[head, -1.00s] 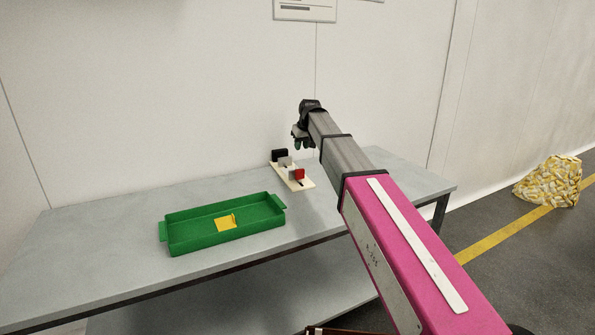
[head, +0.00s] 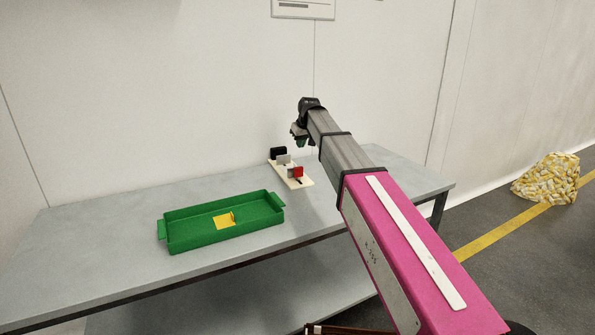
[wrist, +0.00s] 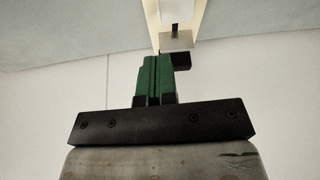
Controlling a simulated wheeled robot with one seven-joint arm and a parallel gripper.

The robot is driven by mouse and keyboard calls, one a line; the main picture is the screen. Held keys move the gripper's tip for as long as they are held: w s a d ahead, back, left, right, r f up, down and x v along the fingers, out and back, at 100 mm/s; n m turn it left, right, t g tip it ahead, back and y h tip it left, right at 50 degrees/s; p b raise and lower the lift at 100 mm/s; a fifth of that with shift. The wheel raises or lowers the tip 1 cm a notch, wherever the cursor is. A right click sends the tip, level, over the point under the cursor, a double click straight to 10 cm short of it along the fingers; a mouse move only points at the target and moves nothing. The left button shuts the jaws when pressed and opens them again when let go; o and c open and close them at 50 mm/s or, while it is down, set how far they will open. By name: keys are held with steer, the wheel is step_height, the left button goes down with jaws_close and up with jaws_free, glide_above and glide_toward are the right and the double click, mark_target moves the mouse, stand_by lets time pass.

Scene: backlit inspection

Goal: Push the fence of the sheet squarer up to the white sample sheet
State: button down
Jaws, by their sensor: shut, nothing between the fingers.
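The sheet squarer is a cream board (head: 304,182) near the back of the table. On it stand a black block (head: 278,152) at the far end, a pale grey upright piece (head: 284,159) and a red block (head: 297,172) toward the near end. I cannot tell for sure which piece is the fence and which is the white sheet. My gripper (head: 301,142) hangs above the board, its green fingers shut and empty. In the wrist view the fingers (wrist: 153,62) point toward a grey block (wrist: 177,40), with a black block (wrist: 180,61) beside them; contact cannot be judged.
A green tray (head: 180,241) with a yellow piece (head: 224,221) in it stands on the grey table (head: 100,250), left of the board. The wall (head: 200,90) rises close behind. The tabletop between tray and board is clear. A yellow patterned heap (head: 547,178) lies on the floor at right.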

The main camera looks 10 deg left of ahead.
steer(key=s+d+n+g+y, duration=0.1)
steer(key=s+d+n+y, duration=0.1)
steer(key=s+d+n, duration=0.45)
steer(key=s+d+n+y, duration=0.2)
steer(key=s+d+n, duration=0.1)
steer(key=s+n, duration=0.55)
glide_toward(297, 176)
steer(key=shift+n, duration=0.3)
steer(key=f, duration=0.1)
steer(key=s+f, duration=0.1)
steer(key=f, duration=0.1)
steer(key=s+a+f, duration=0.1)
steer(key=shift+s+f, duration=0.15)
steer(key=shift+f, duration=0.1)
steer(key=shift+w+a, duration=0.3)
steer(key=shift+w, duration=0.25)
steer(key=shift+w+a, duration=0.3)
steer(key=shift+w, duration=0.3)
steer(key=shift+w+a, duration=0.35)
steer(key=shift+w, duration=0.25)
steer(key=w+a, duration=0.1)
steer(key=w, duration=0.1)
steer(key=w+a, duration=0.1)
steer(key=w, duration=0.1)
steer(key=shift+a, duration=0.1)
steer(key=shift+s, duration=0.2)
